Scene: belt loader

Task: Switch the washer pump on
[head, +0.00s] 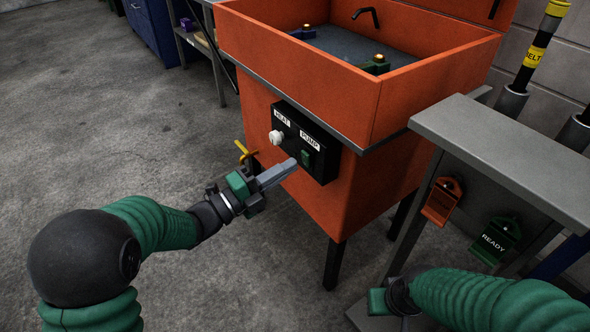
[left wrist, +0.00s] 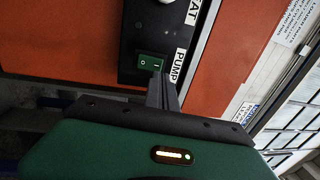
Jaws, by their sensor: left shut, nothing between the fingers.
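The orange washer (head: 335,100) stands on dark legs, with a black control panel (head: 290,147) on its front. The panel carries a white knob (head: 277,138) labelled HEAT and a green rocker switch (head: 306,158) labelled PUMP. In the left wrist view the pump switch (left wrist: 151,64) shows O and I marks. My left gripper (head: 292,164) is shut and empty, its fingertips close to the pump switch. In the left wrist view the fingertips (left wrist: 160,78) are at the switch's lower edge; I cannot tell whether they touch. My right gripper (head: 378,301) is low beside the grey table, its fingers mostly hidden.
A yellow valve handle (head: 243,150) sticks out at the washer's left. The floor at left is clear.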

